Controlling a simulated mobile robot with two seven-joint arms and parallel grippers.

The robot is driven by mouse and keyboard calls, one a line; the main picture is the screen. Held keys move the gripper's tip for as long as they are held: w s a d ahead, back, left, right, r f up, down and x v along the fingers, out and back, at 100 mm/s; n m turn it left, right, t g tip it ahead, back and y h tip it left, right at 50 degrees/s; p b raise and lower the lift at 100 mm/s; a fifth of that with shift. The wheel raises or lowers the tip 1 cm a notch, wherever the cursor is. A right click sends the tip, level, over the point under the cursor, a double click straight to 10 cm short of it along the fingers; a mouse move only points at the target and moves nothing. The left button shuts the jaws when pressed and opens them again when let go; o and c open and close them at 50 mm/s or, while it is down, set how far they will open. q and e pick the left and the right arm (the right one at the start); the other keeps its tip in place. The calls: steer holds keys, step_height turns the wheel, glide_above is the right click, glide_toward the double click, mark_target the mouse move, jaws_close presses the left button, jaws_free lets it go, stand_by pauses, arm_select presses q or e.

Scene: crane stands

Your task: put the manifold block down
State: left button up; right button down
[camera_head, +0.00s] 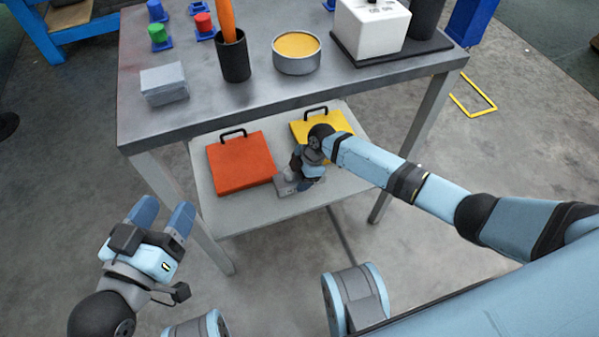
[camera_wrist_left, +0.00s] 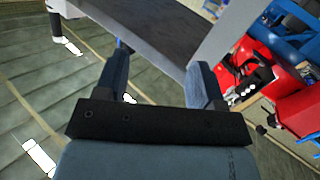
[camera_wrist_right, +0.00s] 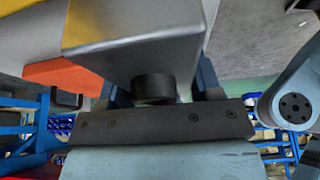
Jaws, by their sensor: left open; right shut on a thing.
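The manifold block is a grey metal block (camera_head: 286,184) at the lower shelf, in front of the yellow case and partly hidden by my right gripper. My right gripper (camera_head: 303,176) reaches in under the tabletop and is shut on it. In the right wrist view the block (camera_wrist_right: 140,30) fills the space ahead, with a dark round fitting (camera_wrist_right: 153,88) between my fingers. I cannot tell whether it touches the shelf. My left gripper (camera_head: 165,212) is open and empty, out in front of the stand's left side. Its fingers also show apart in the left wrist view (camera_wrist_left: 163,85).
The lower shelf (camera_head: 255,212) holds an orange case (camera_head: 241,164) and a yellow case (camera_head: 322,127), both with black handles. The tabletop (camera_head: 220,100) above carries a grey box (camera_head: 164,83), a dark cup (camera_head: 233,60), a round tin (camera_head: 297,60) and a white box (camera_head: 370,27).

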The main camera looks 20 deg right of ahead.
step_height(320, 180, down, 4)
steer(key=shift+r+b, duration=0.25)
steer(key=shift+b, duration=0.65)
steer(key=shift+f, duration=0.3)
steer(key=shift+w, duration=0.1)
arm_select(q)
steer(key=shift+w+a+f+m, duration=0.15)
steer(key=shift+w+a+m, duration=0.15)
steer(key=shift+w+m, duration=0.15)
steer(key=shift+s+f, duration=0.1)
arm_select(e)
steer(key=shift+c, duration=1.5)
jaws_free()
steer(key=shift+f, duration=0.15)
